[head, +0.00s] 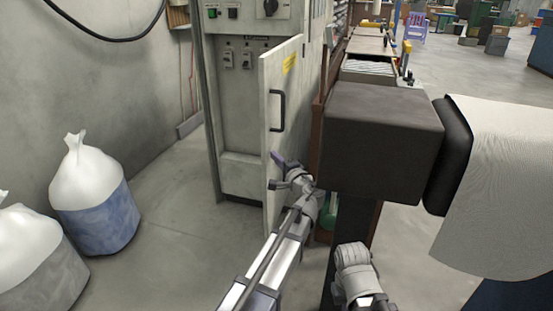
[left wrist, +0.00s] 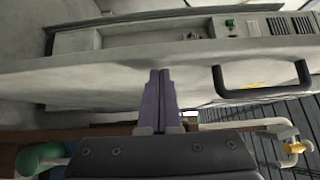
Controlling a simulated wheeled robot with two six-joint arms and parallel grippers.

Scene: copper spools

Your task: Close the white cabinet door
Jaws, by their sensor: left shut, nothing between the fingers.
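The white cabinet door (head: 277,75) stands open, swung out from the grey-white cabinet (head: 240,120). It has a black handle (head: 277,112) and a yellow label near its top. Behind it the cabinet's inside shows a panel with small switches. My left gripper (head: 279,160) is shut and empty at the lower part of the door, below the handle. In the left wrist view the purple fingers (left wrist: 160,88) are together and overlap the door's face (left wrist: 110,75), with the handle (left wrist: 262,77) to the right. Whether they touch the door I cannot tell. My right gripper is not in view.
A dark box-shaped block (head: 380,135) with a roll of pale cloth (head: 500,190) stands close to the right of my left arm. The floor between sacks and cabinet is clear.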

